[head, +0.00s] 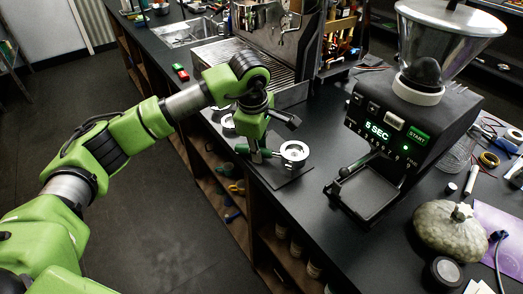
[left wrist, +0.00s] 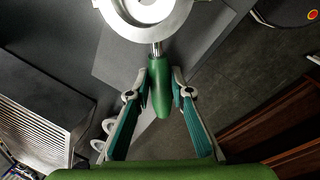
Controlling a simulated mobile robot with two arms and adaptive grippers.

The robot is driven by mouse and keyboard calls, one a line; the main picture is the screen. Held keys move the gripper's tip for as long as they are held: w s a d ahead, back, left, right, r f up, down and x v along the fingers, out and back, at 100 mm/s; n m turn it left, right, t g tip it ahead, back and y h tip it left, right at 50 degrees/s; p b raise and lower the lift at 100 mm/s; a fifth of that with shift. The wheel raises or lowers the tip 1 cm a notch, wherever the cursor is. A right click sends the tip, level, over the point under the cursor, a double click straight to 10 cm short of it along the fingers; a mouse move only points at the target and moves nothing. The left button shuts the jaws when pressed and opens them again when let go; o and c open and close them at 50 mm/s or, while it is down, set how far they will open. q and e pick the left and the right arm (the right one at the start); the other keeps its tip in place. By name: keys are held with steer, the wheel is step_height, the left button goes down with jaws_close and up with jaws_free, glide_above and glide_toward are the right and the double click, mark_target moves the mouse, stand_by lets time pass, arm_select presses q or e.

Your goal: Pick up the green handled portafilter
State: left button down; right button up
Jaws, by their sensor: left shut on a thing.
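The portafilter (head: 294,152) is a round silver basket with a green handle. It is over a dark square mat (head: 292,177) on the black counter. I cannot tell whether it touches the mat. In the left wrist view the green handle (left wrist: 161,98) lies between my fingers, with the metal neck and basket (left wrist: 148,12) beyond the fingertips. My left gripper (head: 256,152) is shut on the handle; its fingers also show in the left wrist view (left wrist: 160,84). The basket is partly cut off in that view. My right gripper is not in view.
A grinder (head: 412,128) with a clear hopper stands right of the portafilter, its dark tray (head: 366,192) nearer. The espresso machine (head: 280,40) is behind. A pale squash (head: 442,228) sits at the right. The counter's front edge and open shelves lie below my left arm.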

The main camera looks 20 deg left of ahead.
arm_select(q)
steer(key=shift+r, duration=0.15)
steer(key=shift+w+r, duration=0.15)
steer(key=shift+r, duration=0.35)
steer(key=s+r+b, duration=0.4)
steer(key=s+r, duration=0.7)
steer(key=s, duration=0.3)
steer(key=shift+s+r, duration=0.15)
steer(key=shift+r, duration=0.2)
steer(key=shift+a, duration=0.1)
steer(key=c, duration=2.5)
jaws_free()
steer(key=shift+c, duration=0.2)
jaws_close()
steer(key=shift+f, duration=0.1)
